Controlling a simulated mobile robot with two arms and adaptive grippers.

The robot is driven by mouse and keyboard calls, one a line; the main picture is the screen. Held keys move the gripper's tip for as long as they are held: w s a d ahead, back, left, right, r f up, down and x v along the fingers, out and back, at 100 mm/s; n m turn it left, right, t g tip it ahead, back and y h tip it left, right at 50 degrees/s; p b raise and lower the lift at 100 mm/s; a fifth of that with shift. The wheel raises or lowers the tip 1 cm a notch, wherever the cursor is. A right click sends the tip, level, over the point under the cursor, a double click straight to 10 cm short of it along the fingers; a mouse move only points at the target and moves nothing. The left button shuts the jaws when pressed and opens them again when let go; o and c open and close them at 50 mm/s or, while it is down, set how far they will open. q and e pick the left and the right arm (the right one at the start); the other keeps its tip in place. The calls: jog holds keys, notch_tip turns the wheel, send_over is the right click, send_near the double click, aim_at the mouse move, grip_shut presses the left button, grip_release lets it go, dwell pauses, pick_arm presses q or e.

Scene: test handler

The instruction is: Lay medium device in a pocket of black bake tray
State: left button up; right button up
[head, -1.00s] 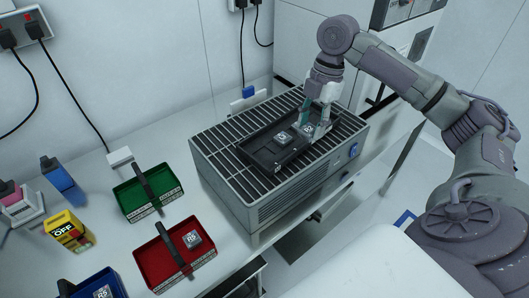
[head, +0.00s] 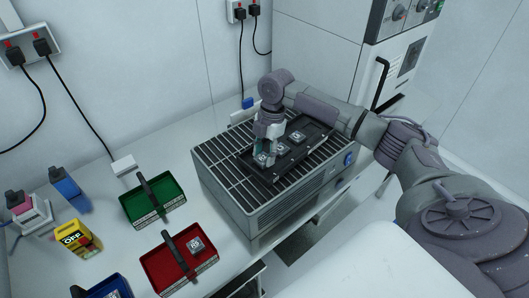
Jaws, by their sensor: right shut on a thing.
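The black bake tray (head: 314,131) lies on the slatted top of a grey machine. Two small grey square devices, one in the middle (head: 281,150) and one farther right (head: 297,136), sit in it. My right gripper (head: 263,156) points down at the tray's left end, shut on a similar small square device (head: 262,161). That device is low, at or just above the tray floor; I cannot tell whether it touches. The fingers partly hide it. My left gripper is not in view.
The grey slatted machine (head: 225,172) stands on a white bench. Left of it are an empty green bin (head: 170,201), a red bin (head: 163,281) with a square device (head: 196,245), and part of a blue bin (head: 103,289). A yellow "OFF" block (head: 78,238) stands farther left.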

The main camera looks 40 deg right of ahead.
jog(key=shift+f, duration=0.7)
jog(key=o, duration=1.1)
jog(key=shift+f, duration=0.1)
jog(key=shift+c, duration=0.2)
